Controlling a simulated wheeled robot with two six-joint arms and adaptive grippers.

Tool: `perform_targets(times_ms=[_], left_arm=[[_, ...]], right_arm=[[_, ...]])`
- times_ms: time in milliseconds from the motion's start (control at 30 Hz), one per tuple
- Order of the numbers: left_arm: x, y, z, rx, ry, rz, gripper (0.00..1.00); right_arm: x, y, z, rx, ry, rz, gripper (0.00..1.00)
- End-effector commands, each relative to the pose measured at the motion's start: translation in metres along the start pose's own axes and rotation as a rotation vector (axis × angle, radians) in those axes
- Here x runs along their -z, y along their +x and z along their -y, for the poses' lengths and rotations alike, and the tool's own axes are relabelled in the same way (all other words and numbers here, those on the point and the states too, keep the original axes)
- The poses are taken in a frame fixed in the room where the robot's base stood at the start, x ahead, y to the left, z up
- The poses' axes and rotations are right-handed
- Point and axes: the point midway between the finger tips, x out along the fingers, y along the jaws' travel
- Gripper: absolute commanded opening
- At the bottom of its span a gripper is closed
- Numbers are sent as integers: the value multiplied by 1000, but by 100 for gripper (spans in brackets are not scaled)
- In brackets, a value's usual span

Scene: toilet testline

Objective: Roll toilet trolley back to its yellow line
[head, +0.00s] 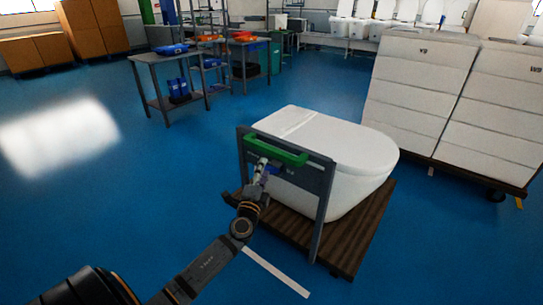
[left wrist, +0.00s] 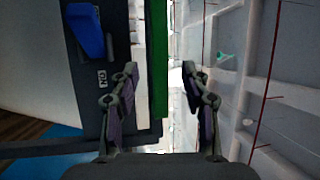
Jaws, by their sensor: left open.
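The toilet trolley has a dark wooden base (head: 352,238), a grey upright frame (head: 325,215) and a green handle (head: 276,150). A white toilet (head: 345,150) sits on it. My left gripper (head: 262,172) is at the frame, just below the green handle in the head view. In the left wrist view my left gripper (left wrist: 160,90) is open. The green handle (left wrist: 157,60) shows between its fingers, nearer the left one; contact cannot be told. No yellow line is clear; a small yellow mark (head: 519,202) lies by the boxes. My right gripper is not in view.
A pale line (head: 276,272) runs on the blue floor in front of the trolley. Stacked white boxes (head: 420,85) on wheeled bases stand to the right. A grey table (head: 166,57) stands behind at left. The floor on the left is clear.

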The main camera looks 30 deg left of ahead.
Motion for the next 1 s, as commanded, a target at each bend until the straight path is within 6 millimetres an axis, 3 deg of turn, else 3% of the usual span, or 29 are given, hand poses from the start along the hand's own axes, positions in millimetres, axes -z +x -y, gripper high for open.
perform_targets(times_ms=[500, 667, 900, 1000], left_arm=[[0, 91, -1, -2, -3, 2, 47], [0, 102, -2, -4, -2, 2, 47], [0, 104, -1, -4, -2, 1, 47], [0, 104, -1, -4, -2, 1, 36]], right_arm=[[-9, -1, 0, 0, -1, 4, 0], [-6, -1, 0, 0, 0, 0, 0], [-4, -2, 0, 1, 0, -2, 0], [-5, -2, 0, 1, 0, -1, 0]])
